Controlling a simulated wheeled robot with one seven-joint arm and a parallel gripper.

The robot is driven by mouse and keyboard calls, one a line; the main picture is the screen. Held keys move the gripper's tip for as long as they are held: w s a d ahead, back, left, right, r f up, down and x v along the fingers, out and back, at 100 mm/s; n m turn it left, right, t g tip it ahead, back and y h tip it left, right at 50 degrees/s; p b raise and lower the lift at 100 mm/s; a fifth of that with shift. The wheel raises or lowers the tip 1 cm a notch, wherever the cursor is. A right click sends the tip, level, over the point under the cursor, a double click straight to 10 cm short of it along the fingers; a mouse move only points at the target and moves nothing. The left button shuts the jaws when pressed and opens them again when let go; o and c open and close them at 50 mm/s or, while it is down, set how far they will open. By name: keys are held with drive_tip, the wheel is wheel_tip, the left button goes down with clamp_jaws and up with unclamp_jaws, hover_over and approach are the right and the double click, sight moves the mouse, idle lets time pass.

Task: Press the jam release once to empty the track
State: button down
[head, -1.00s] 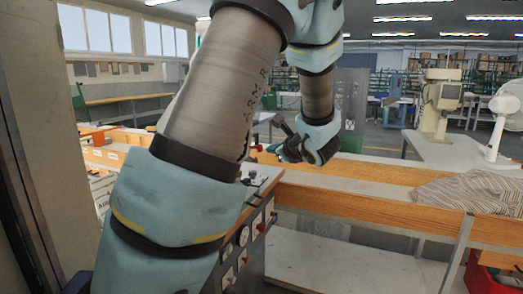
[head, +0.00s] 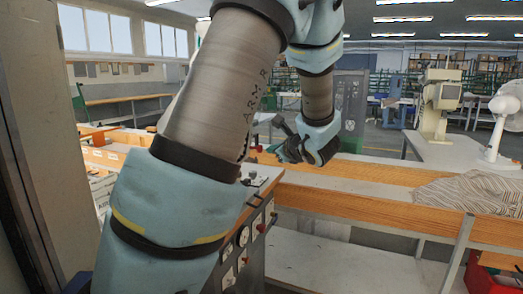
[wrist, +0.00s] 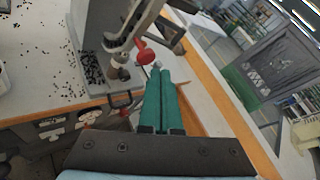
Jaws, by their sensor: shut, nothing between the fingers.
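The eyelet press (wrist: 108,35) is a grey machine in the upper left of the wrist view, with a curved metal track (wrist: 140,22) running down its front. A red round knob (wrist: 147,56) sits beside the track, close to my fingertips. I cannot tell for certain whether this knob is the jam release. My gripper (wrist: 158,72) has two green fingers lying side by side, shut and empty. Its tips are just below the knob in the picture; whether they touch it is unclear. In the head view my arm hides most of the press.
Small black bits (wrist: 65,60) are scattered on the pale worktop (wrist: 30,45). A control panel (head: 243,243) with dials is on the bench front. A striped cloth (head: 470,192) lies on the bench at right. A white fan (head: 503,125) stands behind it.

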idle(0.7)
drive_tip(key=shift+w+a+b, duration=0.2)
drive_tip(key=shift+a+b, duration=0.15)
drive_tip(key=shift+b, duration=0.1)
drive_tip(key=shift+w+a+b, duration=0.35)
drive_tip(key=shift+a+b, duration=0.15)
drive_tip(key=shift+a, duration=0.25)
idle(0.9)
drive_tip(key=shift+d, duration=0.1)
drive_tip(key=shift+s+d, duration=0.3)
drive_tip(key=shift+d, duration=0.2)
drive_tip(key=shift+s+d, duration=0.25)
drive_tip(key=shift+d, duration=0.25)
drive_tip(key=shift+s+d+p, duration=0.15)
drive_tip(key=shift+s+d, duration=0.2)
drive_tip(key=shift+d, duration=0.4)
drive_tip(key=shift+s+d+p, duration=0.2)
drive_tip(key=shift+s+d, duration=0.2)
drive_tip(key=shift+d, duration=0.35)
drive_tip(key=shift+s+d+p, duration=0.15)
drive_tip(key=shift+s+d, duration=0.2)
drive_tip(key=shift+d, duration=0.4)
